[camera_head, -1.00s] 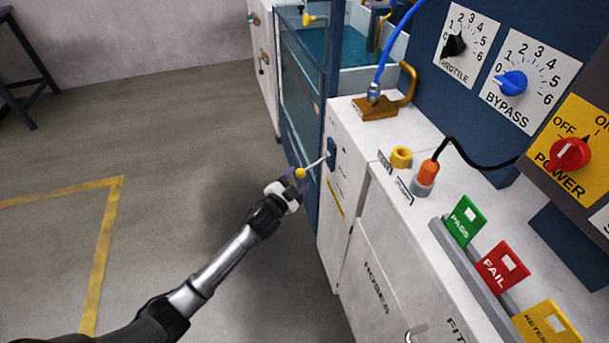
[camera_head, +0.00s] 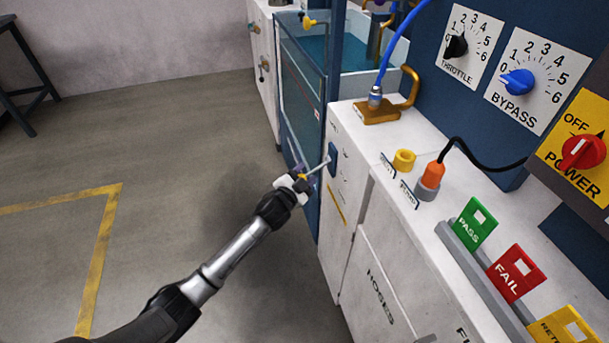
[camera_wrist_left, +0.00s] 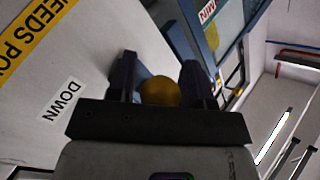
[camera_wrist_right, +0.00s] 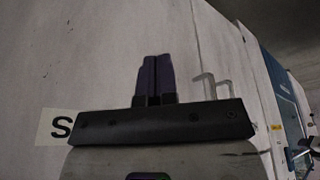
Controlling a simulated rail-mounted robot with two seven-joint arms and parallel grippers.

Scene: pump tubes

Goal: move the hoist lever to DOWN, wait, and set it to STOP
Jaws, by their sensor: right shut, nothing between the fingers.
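The hoist lever (camera_head: 316,168) is a pale rod with a yellow ball knob, sticking out toward the lower left from a blue mount (camera_head: 333,158) on the white cabinet's side. My left gripper (camera_head: 297,180) is at the lever's end, with its fingers on both sides of the knob. In the left wrist view the knob (camera_wrist_left: 160,92) sits between the fingers; whether they press on it is unclear. A DOWN label (camera_wrist_left: 61,99) shows beside them. My right gripper (camera_wrist_right: 155,78) is shut and empty in front of a white panel; it is outside the head view.
The white cabinet (camera_head: 345,205) has a HOSES door below. On top are a yellow ring (camera_head: 404,160), an orange plug (camera_head: 433,178) and PASS, FAIL and yellow tags. A glass-sided tank (camera_head: 305,85) stands behind. A grey handle (camera_wrist_right: 215,85) is near my right fingers. Left floor is open.

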